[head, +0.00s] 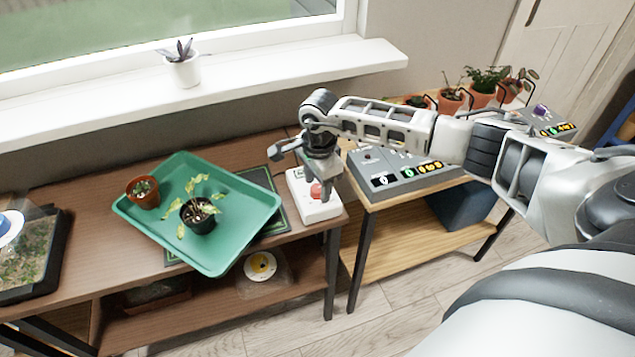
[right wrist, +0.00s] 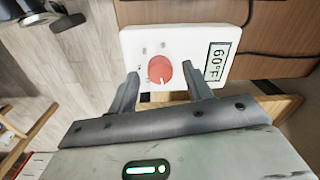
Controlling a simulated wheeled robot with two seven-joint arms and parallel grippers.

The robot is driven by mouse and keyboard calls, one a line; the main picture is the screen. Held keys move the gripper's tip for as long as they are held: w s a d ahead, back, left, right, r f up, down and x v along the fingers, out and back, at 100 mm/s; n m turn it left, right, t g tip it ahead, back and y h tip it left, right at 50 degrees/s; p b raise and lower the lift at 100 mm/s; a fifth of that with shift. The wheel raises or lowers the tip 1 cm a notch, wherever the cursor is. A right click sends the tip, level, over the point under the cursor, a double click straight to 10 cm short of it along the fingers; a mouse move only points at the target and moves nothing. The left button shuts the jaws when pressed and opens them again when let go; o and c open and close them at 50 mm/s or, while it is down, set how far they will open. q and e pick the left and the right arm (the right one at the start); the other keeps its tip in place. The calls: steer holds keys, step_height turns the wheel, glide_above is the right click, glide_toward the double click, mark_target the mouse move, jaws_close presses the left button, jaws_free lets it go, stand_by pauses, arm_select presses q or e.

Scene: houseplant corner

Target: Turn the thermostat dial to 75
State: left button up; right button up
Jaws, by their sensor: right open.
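The thermostat (head: 318,211) is a white box with a red dial, at the right end of the dark wooden table. In the right wrist view the thermostat (right wrist: 195,42) shows its whole face, and its display (right wrist: 217,62) reads 60°F. The red dial (right wrist: 160,73) has a pale pointer mark. My right gripper (head: 303,165) is above the box in the head view. In the right wrist view its open fingers (right wrist: 163,85) stand either side of the dial with gaps, holding nothing. Whether the fingertips are level with the dial is hard to tell. My left gripper is not in view.
A green tray (head: 130,212) with two potted plants lies left of the thermostat, on a dark green mat. A grey control panel (head: 407,180) stands on the lighter table to the right. A white-potted plant (head: 184,70) stands on the windowsill.

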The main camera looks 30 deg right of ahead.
steer(key=shift+f, duration=0.3)
steer(key=c, duration=1)
